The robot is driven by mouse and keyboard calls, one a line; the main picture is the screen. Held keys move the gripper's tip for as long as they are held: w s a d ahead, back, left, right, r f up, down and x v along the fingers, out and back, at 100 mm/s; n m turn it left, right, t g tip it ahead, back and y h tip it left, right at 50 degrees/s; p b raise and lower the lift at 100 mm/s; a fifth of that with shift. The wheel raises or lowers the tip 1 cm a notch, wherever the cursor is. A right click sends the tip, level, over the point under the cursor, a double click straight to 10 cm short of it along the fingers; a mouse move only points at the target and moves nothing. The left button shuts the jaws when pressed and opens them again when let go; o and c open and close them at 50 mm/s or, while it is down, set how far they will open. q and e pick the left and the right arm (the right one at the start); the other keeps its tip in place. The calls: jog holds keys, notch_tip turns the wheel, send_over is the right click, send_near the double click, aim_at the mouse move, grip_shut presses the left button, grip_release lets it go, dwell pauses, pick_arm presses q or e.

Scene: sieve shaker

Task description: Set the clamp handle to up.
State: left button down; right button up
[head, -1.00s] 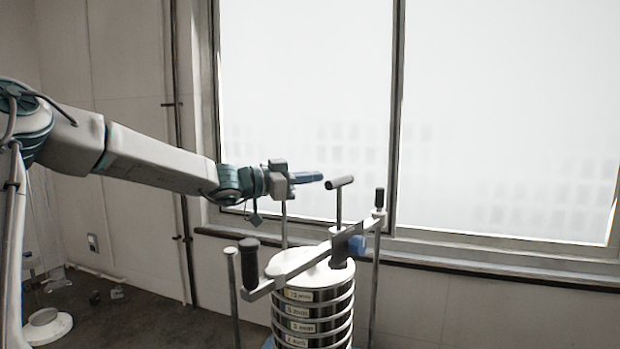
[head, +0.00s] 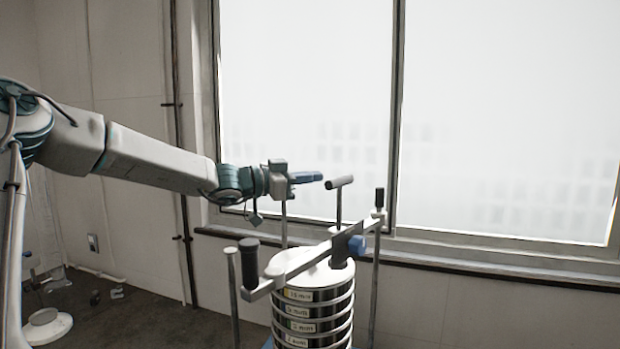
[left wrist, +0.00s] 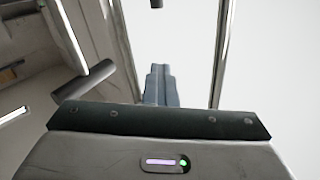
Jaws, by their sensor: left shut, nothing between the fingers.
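The sieve shaker stands below and right of my left gripper, with a stack of ringed metal sieves (head: 313,318) under a white lid (head: 290,263). A T-shaped clamp handle (head: 339,184) rises from the middle of its crossbar (head: 318,262); its grey grip also shows at the left in the left wrist view (left wrist: 84,81). The shut fingers also show in the left wrist view (left wrist: 160,85). My right gripper is not in view.
Upright rods stand around the shaker, at the left (head: 233,300) and right (head: 375,270). A wide window (head: 500,110) is behind.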

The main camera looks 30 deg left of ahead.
pick_arm(q)
jog(key=c, duration=1.3)
grip_release()
jog(key=shift+s, duration=0.1)
jog(key=b+v, duration=0.5)
jog(key=v, duration=0.5)
jog(key=shift+s+a, duration=0.2)
jog(key=shift+a, duration=0.05)
